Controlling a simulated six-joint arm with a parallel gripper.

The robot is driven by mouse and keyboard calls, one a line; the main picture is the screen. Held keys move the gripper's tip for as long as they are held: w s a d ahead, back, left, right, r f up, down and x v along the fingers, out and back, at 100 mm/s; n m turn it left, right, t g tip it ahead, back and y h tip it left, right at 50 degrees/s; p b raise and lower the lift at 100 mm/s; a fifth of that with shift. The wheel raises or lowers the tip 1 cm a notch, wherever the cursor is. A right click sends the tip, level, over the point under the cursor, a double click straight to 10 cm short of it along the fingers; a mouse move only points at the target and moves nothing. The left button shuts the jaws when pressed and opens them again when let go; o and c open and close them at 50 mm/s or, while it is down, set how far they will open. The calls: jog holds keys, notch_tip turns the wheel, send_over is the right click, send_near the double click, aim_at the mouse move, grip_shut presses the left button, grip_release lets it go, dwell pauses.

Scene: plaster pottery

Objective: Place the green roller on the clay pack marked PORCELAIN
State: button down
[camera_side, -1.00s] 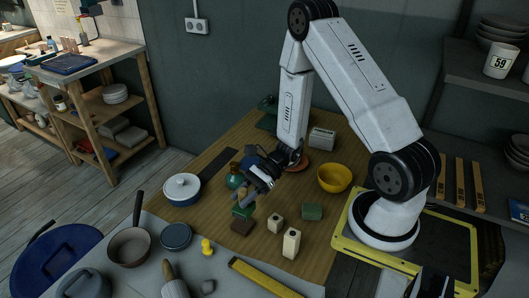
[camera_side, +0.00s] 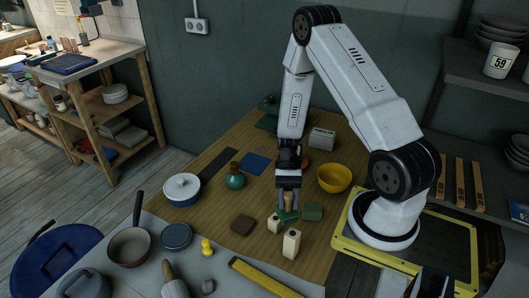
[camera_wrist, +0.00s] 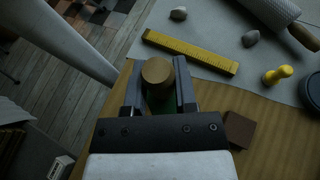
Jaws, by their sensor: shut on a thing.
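My gripper (camera_side: 288,188) points down over the front right of the wooden table. It is shut on the wooden handle of a green tool, which I take as the green roller (camera_side: 287,214). The green part hangs below the fingers, close behind the cream blocks; I cannot tell whether it touches anything. In the wrist view the round wooden handle end (camera_wrist: 157,72) sits between the two fingers, with green below it. No PORCELAIN marking is readable.
Two cream blocks (camera_side: 291,243) stand just in front of the gripper. A yellow bowl (camera_side: 334,178) is behind right. A yellow ruler (camera_side: 264,277) lies in front.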

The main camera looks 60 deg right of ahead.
jog(key=s+d+n+g+h, duration=0.4)
jog(key=d+n+h, duration=0.2)
jog(key=d, duration=0.4)
jog(key=s+d+n+g+h, duration=0.35)
jog(key=d+n+h, duration=0.3)
jog(key=d, duration=0.25)
jog(key=w+d+r+n+t+h, duration=0.2)
jog(key=d+n+h, duration=0.2)
jog(key=d, duration=0.3)
jog(key=w+d+r+n+t+h, duration=0.2)
jog(key=d+r+n+t+h, duration=0.1)
jog(key=d, duration=0.4)
jog(key=w+d+r+n+t+h, duration=0.2)
jog(key=d+r+n+t+h, duration=0.1)
jog(key=d+n+h, duration=0.2)
jog(key=shift+w+d+n, duration=0.25)
jog(key=shift+d+n, duration=0.5)
jog(key=shift+d, duration=0.3)
jog(key=w+d+f, duration=0.7)
jog(key=d+f, duration=0.2)
jog(key=d, duration=0.2)
jog(key=shift+w+f, duration=0.3)
jog(key=shift+w, duration=0.1)
